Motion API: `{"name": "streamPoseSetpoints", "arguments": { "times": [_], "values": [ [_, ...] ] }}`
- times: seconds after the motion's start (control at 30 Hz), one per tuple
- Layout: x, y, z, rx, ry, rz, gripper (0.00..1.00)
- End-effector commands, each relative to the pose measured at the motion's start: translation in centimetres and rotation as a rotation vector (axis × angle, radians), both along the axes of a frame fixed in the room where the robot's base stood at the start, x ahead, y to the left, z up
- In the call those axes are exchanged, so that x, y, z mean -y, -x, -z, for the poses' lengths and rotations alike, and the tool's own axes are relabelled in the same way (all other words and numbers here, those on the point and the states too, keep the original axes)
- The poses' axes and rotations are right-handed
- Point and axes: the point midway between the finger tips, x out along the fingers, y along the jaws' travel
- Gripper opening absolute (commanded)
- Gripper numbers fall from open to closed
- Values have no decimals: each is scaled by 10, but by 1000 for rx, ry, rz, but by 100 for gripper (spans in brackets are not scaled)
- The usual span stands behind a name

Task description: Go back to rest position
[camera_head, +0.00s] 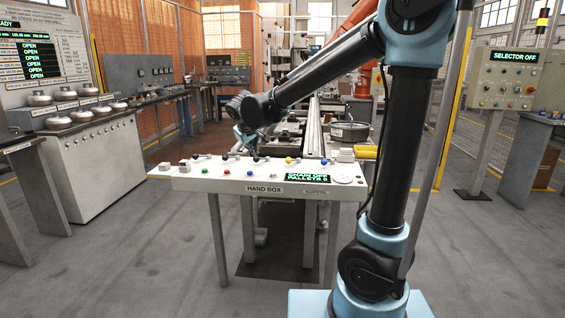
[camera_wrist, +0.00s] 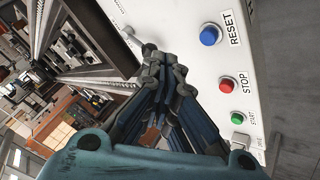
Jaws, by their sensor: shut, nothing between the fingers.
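My gripper (camera_head: 252,152) is over the far edge of the white hand box panel (camera_head: 215,184) in the head view. In the wrist view my gripper (camera_wrist: 157,58) is shut and empty, its fingers folded together. The wrist view shows a blue RESET button (camera_wrist: 210,35), a red STOP button (camera_wrist: 227,86) and a green START button (camera_wrist: 237,118) to the right of the fingers. A grey lever (camera_wrist: 148,49) shows close to the fingertips; I cannot tell whether they touch it.
The panel's green display (camera_head: 308,178) reads "CHAIN OFF, PALLETS 6". A conveyor line (camera_head: 313,130) runs behind the panel. Bare floor (camera_head: 140,255) lies at front left.

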Motion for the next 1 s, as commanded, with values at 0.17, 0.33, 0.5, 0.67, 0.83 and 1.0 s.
{"name": "streamPoseSetpoints", "arguments": {
  "times": [0.17, 0.33, 0.5, 0.67, 0.83, 1.0],
  "values": [
    [87, 19, 4, -73, -16, 109, 0],
    [157, 49, 14, -141, -39, 205, 0],
    [217, 87, 28, -207, -69, 297, 0],
    [263, 127, 45, -267, -106, 379, 0],
    [301, 174, 68, -328, -150, 462, 0],
    [328, 221, 93, -385, -201, 540, 0]
  ]
}}
